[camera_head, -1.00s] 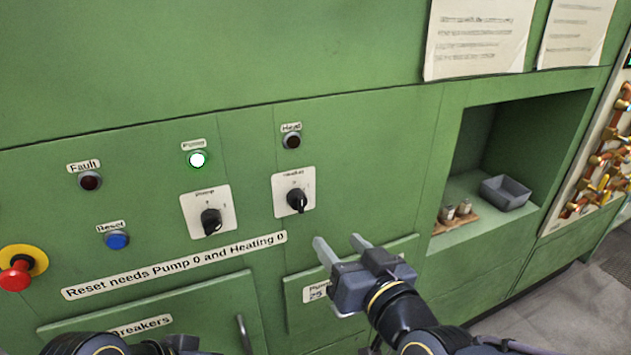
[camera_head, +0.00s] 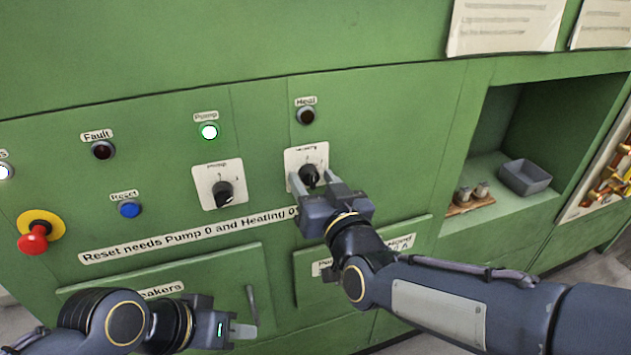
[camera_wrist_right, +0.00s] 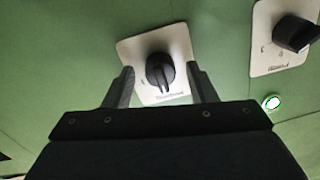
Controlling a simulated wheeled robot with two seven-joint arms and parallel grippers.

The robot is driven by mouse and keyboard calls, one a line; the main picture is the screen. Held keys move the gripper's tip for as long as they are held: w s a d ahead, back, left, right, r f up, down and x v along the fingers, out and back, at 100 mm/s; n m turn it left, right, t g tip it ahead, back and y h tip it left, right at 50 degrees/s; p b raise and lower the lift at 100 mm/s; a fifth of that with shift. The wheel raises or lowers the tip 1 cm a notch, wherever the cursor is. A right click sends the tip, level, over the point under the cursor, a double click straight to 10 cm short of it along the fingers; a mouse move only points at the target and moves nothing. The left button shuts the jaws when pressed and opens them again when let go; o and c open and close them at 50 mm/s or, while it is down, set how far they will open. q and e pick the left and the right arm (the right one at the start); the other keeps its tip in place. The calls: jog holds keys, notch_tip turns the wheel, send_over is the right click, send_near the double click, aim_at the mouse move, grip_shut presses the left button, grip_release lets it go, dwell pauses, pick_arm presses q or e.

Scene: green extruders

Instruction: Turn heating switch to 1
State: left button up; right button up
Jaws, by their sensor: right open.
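The heating switch (camera_head: 309,174) is a black rotary knob on a white plate (camera_head: 293,157) on the green panel. In the right wrist view the knob (camera_wrist_right: 160,72) sits between the two open fingers of my right gripper (camera_wrist_right: 162,85), with gaps on both sides. My right gripper (camera_head: 313,181) is at the heating plate in the head view and partly covers its lower part. The dark heat lamp (camera_head: 306,115) is above the switch. My left gripper (camera_head: 243,331) is low at the left, away from the switches; its fingers are too small to judge.
The pump switch (camera_head: 222,194) is left of the heating switch, under a lit pump lamp (camera_head: 209,132). A blue reset button (camera_head: 130,210) and red emergency stop (camera_head: 33,240) are farther left. A recess with a grey bin (camera_head: 526,178) is at the right.

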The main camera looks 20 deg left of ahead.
jog(key=c, duration=1)
jog(key=shift+o, duration=0.2)
jog(key=shift+f+m+b, duration=0.15)
jog(key=shift+m+b, duration=0.35)
jog(key=shift+b, duration=0.35)
jog(key=m+b, duration=0.5)
jog(key=shift+f, duration=0.1)
jog(key=m+b, duration=0.3)
jog(key=shift+m+t+b, duration=0.3)
jog(key=shift+m+b, duration=0.55)
jog(key=shift+m, duration=0.75)
jog(key=o, duration=1)
jog(key=shift+r, duration=0.2)
jog(key=shift+c, duration=0.2)
